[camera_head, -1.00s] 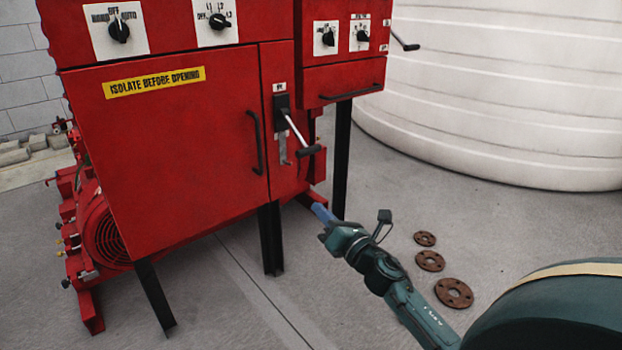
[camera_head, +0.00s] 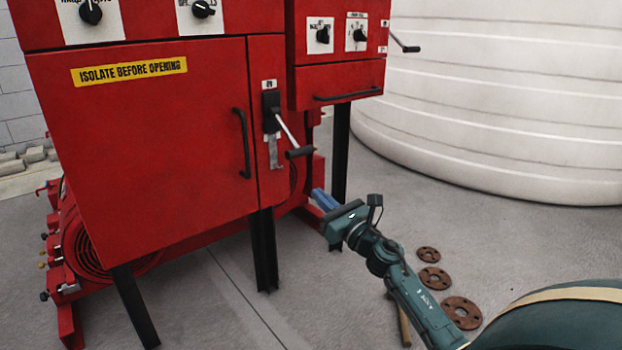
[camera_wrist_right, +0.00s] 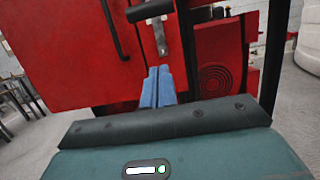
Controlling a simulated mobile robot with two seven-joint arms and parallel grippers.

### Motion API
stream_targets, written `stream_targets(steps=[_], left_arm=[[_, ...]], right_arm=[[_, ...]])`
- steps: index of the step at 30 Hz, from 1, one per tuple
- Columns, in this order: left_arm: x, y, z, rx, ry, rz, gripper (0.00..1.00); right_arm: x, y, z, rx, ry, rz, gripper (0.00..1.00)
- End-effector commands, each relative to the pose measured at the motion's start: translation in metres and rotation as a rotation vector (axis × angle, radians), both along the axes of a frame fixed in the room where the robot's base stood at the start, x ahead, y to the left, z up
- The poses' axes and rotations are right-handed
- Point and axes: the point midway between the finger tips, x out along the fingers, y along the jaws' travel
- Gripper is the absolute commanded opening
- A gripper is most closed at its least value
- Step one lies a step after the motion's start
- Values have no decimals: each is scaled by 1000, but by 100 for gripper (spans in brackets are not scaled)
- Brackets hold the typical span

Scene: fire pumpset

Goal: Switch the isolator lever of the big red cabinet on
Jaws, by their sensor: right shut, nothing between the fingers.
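The big red cabinet (camera_head: 150,150) stands at the left, with a yellow "ISOLATE BEFORE OPENING" label on its door. Its isolator lever (camera_head: 289,136) is a metal rod with a black grip, slanting down and out from a black mount on the narrow right panel. The black grip (camera_wrist_right: 150,10) also shows at the top of the right wrist view. My right gripper (camera_head: 323,199) is shut and empty, its blue fingers below and a little right of the lever's grip, apart from it. The fingers (camera_wrist_right: 158,86) point toward the cabinet in the wrist view. My left gripper is out of view.
A smaller red cabinet (camera_head: 338,77) with its own lever (camera_head: 405,44) adjoins at the right. Black support legs (camera_head: 264,250) stand under the cabinets. A white tank (camera_head: 500,100) fills the back right. Rusty flanges (camera_head: 434,278) lie on the open floor.

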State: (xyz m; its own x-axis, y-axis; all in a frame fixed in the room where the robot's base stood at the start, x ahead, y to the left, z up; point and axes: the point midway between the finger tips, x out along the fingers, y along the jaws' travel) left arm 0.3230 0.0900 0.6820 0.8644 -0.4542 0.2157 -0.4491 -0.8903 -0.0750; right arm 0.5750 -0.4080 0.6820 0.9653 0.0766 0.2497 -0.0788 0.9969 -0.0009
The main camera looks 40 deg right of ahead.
Motion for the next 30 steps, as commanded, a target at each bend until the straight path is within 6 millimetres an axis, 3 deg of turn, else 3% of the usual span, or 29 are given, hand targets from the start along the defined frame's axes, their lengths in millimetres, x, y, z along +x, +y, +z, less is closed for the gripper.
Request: stream_targets(steps=[17, 18, 22, 30], left_arm=[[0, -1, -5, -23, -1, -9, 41], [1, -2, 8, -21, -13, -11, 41], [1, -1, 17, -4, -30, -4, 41], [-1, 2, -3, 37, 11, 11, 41]], right_arm=[[93, 7, 24, 2, -2, 0, 0], [88, 6, 34, -5, 0, -2, 0], [77, 5, 48, -5, 1, 0, 0], [69, 5, 57, 0, 0, -1, 0]])
